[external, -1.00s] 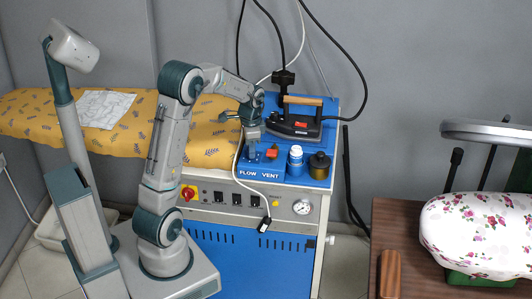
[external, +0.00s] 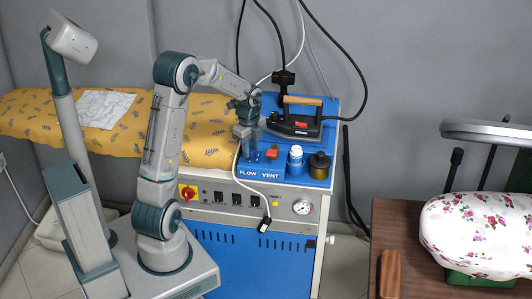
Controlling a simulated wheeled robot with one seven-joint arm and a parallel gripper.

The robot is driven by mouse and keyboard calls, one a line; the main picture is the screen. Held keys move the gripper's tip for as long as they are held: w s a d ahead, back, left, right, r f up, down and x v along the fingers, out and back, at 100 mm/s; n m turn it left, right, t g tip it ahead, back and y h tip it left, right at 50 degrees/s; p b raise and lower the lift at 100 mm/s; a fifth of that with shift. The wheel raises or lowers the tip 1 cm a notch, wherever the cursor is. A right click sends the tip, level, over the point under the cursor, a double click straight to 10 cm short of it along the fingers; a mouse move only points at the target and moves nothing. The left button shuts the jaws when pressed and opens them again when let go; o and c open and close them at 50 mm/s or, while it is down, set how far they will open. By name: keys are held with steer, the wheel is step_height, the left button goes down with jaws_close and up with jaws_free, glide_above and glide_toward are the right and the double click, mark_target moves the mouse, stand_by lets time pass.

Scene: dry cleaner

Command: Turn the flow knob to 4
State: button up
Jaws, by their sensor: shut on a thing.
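The blue control box with the white labels FLOW and VENT (external: 258,175) sits on the front of the steam station's blue top. My gripper (external: 250,157) points down over the FLOW side and is shut on the flow knob, which is mostly hidden by the fingers. The knob's pointer and scale numbers cannot be read in this view. The red vent control (external: 271,154) shows just right of my fingers.
A white cable (external: 245,184) hangs down the front, close to my gripper.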

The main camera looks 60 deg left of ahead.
steer(key=shift+r+m+p, duration=0.1)
steer(key=shift+m+p, duration=0.35)
steer(key=shift+m, duration=0.75)
steer(key=shift+w, duration=0.1)
steer(key=o, duration=1)
steer(key=shift+c, duration=0.2)
step_height(320, 180, up, 14)
steer(key=shift+s, duration=0.35)
steer(key=shift+f, duration=0.2)
